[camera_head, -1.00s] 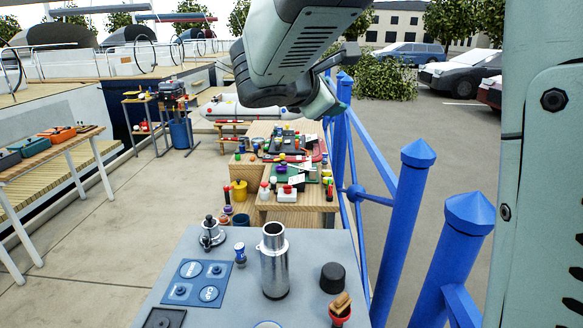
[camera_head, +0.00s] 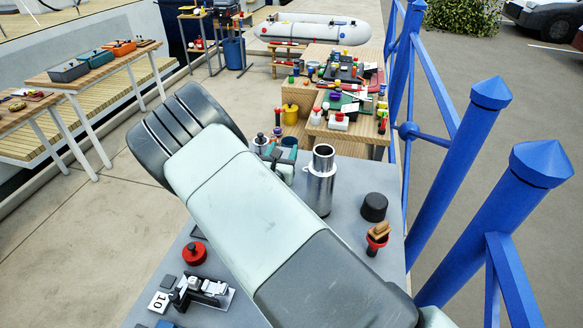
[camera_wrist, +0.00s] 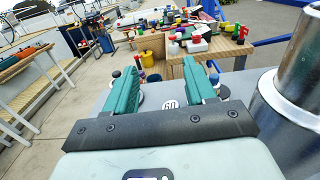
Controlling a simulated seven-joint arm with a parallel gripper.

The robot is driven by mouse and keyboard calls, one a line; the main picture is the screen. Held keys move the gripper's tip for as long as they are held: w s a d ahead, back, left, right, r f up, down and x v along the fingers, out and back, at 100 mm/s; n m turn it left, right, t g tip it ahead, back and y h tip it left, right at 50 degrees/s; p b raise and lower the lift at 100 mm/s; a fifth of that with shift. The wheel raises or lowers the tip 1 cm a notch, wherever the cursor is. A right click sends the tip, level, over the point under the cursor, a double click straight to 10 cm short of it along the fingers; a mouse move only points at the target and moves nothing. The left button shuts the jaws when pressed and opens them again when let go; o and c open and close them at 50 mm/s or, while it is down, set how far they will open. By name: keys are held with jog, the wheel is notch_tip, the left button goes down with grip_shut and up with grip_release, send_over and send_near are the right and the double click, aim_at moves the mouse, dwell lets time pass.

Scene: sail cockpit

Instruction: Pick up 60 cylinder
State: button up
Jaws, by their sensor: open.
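A round label reading 60 (camera_wrist: 169,105) shows in the camera_wrist view, low between my fingers and just beyond the dark finger mount. How tall the cylinder under it is I cannot tell. My gripper (camera_wrist: 160,78) is open, with two teal fingers apart and nothing held between them. In the camera_head view my gripper (camera_head: 280,158) is low over the far part of the grey table (camera_head: 345,240), left of a tall metal cylinder (camera_head: 321,182). My arm hides the 60 cylinder there.
The metal cylinder stands close to the right of my gripper. A black knob (camera_head: 374,207) and a red cup with wooden pieces (camera_head: 377,238) stand farther right. A red round weight (camera_head: 194,254) sits at left. A crowded wooden bench (camera_head: 345,132) lies beyond; blue railing (camera_head: 455,180) runs along the right.

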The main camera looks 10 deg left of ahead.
notch_tip(320, 180, down, 11)
jog(key=shift+f, duration=0.1)
jog(key=shift+w+f, duration=0.1)
jog(key=shift+w, duration=2.45)
